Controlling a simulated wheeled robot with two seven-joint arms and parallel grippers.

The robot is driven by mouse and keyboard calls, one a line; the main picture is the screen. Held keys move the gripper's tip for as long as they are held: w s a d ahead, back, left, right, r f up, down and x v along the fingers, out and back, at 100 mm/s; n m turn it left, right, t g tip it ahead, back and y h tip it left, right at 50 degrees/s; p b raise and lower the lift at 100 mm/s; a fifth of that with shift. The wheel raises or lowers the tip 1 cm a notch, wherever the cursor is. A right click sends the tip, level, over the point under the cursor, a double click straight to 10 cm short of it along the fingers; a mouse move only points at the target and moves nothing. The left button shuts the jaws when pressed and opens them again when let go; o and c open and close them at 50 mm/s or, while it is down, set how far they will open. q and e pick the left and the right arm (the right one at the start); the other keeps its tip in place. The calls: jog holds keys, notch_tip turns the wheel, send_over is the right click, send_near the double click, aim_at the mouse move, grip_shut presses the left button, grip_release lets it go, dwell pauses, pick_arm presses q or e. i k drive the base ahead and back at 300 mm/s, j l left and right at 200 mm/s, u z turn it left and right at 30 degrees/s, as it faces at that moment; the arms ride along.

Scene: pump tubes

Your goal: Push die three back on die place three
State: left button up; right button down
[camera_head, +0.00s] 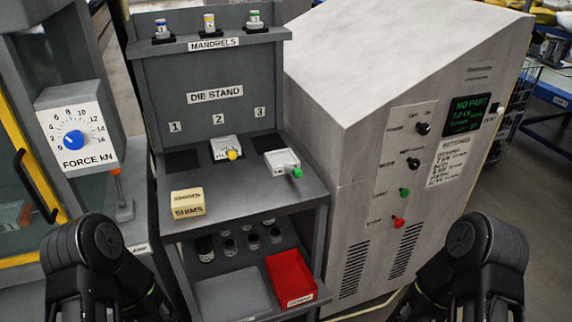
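Die three (281,161), a pale block with a green knob (297,173) at its front, sits on the right part of the grey die stand's shelf. It lies in front of the dark die place three (266,143), below the label 3 (259,112), and is turned slightly askew. The back part of that dark patch shows bare behind it; how far the die overlaps the patch is hard to tell. Black links of my two arms show at the lower left and lower right. Neither gripper's fingers can be seen, and nothing touches the die.
Die two (224,147), with a yellow knob, sits below label 2. A shims box (187,203) stands at the shelf's front left. A red bin (291,280) is on the lower shelf. A tall grey machine cabinet (345,150) stands close on the right. Mandrels (209,24) line the top.

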aim_at(281, 162)
jog(key=i+z, duration=0.15)
jog(key=z, duration=0.2)
jog(key=i+z, duration=0.2)
jog(key=z, duration=0.2)
jog(key=i+z, duration=0.15)
jog(key=z, duration=0.2)
